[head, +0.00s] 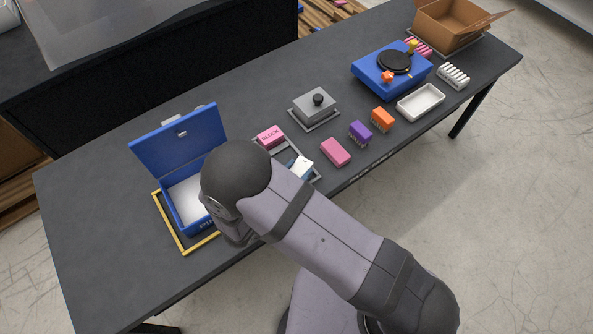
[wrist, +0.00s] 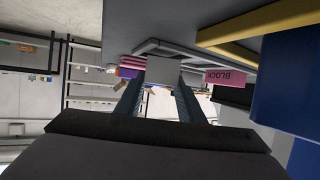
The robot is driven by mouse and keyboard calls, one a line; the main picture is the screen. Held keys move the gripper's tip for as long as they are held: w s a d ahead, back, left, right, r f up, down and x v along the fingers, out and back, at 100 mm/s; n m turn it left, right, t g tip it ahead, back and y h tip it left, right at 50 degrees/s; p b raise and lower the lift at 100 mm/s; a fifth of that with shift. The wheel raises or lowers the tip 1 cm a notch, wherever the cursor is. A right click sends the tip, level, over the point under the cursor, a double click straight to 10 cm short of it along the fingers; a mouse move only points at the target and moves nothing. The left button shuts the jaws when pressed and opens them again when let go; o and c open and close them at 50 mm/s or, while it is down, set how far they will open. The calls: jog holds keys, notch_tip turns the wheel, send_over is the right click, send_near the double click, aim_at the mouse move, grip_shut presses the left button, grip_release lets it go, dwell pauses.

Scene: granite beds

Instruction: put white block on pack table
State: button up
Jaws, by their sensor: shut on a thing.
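The white block (head: 302,167) shows just right of my arm in the head view, at the front end of a grey-framed tray (head: 317,176). In the wrist view the block (wrist: 163,72) is pale grey and sits between my gripper's (wrist: 160,98) two blue-grey fingers, which are shut on it. In the head view most of my gripper is hidden by my arm, with a bit of blue finger (head: 291,163) beside the block. The block is close to the dark table (head: 100,200); whether it touches is unclear.
A pink block marked BLOCK (head: 270,136) is at the tray's back end. An open blue box (head: 178,140) stands left, by a yellow frame (head: 168,228). Pink (head: 336,152), purple (head: 360,132) and orange (head: 383,118) blocks line the front edge. A grey lidded box (head: 315,105) stands behind.

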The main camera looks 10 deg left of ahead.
jog(key=shift+f+b, duration=0.3)
jog(key=shift+f, duration=0.2)
jog(key=shift+s+d+f, duration=0.15)
jog(key=o, duration=1.3)
jog(key=shift+f, duration=0.1)
jog(key=shift+r+p, duration=0.35)
jog(key=shift+r, duration=0.3)
jog(key=v, duration=1.2)
jog(key=shift+a, duration=0.25)
